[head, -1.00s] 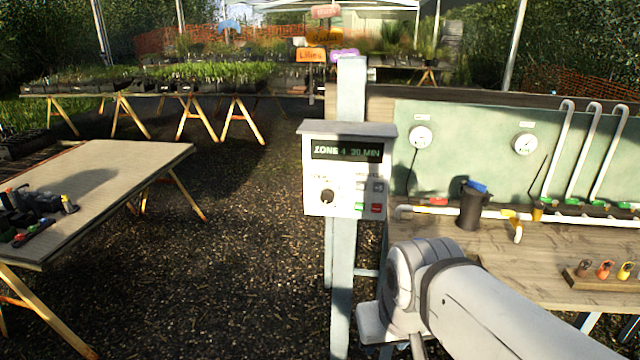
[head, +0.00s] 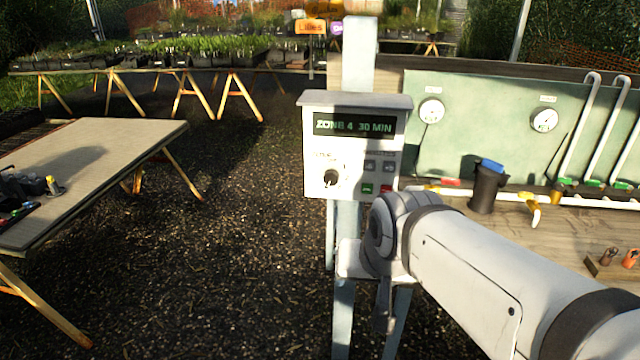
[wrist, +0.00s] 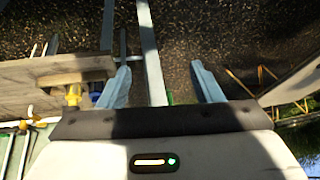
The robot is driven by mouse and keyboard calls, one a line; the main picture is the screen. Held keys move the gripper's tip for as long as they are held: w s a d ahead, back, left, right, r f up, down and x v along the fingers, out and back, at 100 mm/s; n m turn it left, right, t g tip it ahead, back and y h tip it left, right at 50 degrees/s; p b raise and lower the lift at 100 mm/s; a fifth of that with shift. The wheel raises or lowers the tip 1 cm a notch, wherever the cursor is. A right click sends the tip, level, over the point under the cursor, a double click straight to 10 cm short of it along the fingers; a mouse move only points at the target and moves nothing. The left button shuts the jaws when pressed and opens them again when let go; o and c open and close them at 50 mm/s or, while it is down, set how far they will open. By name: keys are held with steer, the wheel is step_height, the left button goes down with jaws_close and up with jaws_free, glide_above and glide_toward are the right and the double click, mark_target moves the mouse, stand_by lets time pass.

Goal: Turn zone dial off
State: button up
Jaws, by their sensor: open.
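The zone dial (head: 331,177) is a dark round knob at the lower left of the white control box (head: 312,150) in the head view. The box's display (head: 353,125) reads "ZONE 4 30 MIN". The box is fixed to a pale post (head: 358,55). My gripper (wrist: 160,85) shows in the wrist view with its two blue-grey fingers spread and nothing between them. The post or a similar pale bar passes behind the gap. In the head view my arm is in front of and below the box, and the fingers cannot be made out there. The dial is not identifiable in the wrist view.
Beside the dial are several small buttons, including a green one (head: 367,188). A wooden bench with pipes and a black container (head: 487,188) stands at right. A table (head: 95,165) stands at left. Gravel floor between them is open.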

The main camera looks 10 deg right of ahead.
steer(key=w+a+f+m+t+b, duration=0.1)
steer(key=w+f+m+t+b, duration=0.2)
steer(key=w+m+b, duration=0.3)
steer(key=w+a+f+m+t+b, duration=0.1)
steer(key=w+f+m+t+b, duration=0.15)
steer(key=w+b, duration=0.6)
steer(key=m+t+h+b, duration=0.3)
steer(key=m+t+b, duration=0.7)
steer(key=m+b, duration=0.85)
glide_toward(331, 181)
steer(key=w+n, duration=0.1)
steer(key=w, duration=0.1)
steer(key=x, duration=0.7)
steer(key=shift+d+r+b, duration=0.15)
steer(key=shift+r+b, duration=0.1)
steer(key=shift+b, duration=0.05)
steer(key=c, duration=1)
